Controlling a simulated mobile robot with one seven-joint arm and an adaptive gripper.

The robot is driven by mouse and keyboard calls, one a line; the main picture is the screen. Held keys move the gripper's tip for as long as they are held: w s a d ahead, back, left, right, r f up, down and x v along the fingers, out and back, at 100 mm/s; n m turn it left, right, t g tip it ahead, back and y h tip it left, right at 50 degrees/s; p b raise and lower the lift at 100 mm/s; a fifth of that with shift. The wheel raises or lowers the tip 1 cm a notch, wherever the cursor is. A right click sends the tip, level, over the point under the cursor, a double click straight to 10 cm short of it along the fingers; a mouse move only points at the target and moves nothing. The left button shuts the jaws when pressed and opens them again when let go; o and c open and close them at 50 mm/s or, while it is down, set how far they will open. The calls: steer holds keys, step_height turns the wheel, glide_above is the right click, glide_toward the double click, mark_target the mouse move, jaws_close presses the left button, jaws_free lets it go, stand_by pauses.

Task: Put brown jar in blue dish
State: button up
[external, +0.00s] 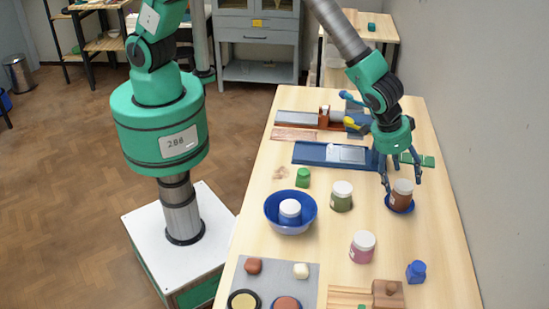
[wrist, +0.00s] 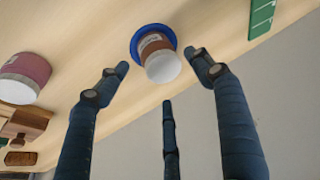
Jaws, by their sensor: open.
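The brown jar (external: 402,195) with a white lid stands upright in the small blue dish (external: 399,208), at the right of the table. In the wrist view the jar (wrist: 158,57) shows its lid and label, with the dish rim (wrist: 137,40) around its base. My gripper (external: 404,181) is just above and around the jar, fingers spread wide. In the wrist view the fingers (wrist: 161,70) show gaps to the jar and hold nothing. Whether any finger touches the jar in depth is hard to tell.
A green jar (external: 342,197), a pink jar (external: 362,247) and a blue bottle (external: 416,271) stand nearby. A large blue bowl (external: 270,222) holds a white-lidded jar. The wall is close on the right.

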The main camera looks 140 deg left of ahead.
steer(key=v, duration=0.8)
steer(key=shift+r, duration=0.2)
steer(key=shift+s+r, duration=0.1)
stand_by(0.6)
steer(key=s+d+r+m+t+h, duration=0.1)
steer(key=s+d+r+m, duration=0.1)
steer(key=s+d+r, duration=0.75)
steer(key=s+d+r+m+t, duration=0.1)
steer(key=s+d+r+m, duration=0.35)
steer(key=d+r, duration=0.85)
steer(key=s+d+r+m+h, duration=0.1)
steer(key=s+d, duration=0.3)
steer(key=s, duration=0.6)
steer(key=s+d+r+m+t, duration=0.1)
steer(key=s+d+r, duration=0.2)
steer(key=s, duration=0.6)
steer(key=s+d+r+m+h, duration=0.1)
steer(key=s+d+r+m, duration=0.1)
steer(key=s+d, duration=0.5)
steer(key=s, duration=0.3)
steer(key=shift+s+h, duration=0.3)
steer(key=shift+s, duration=0.05)
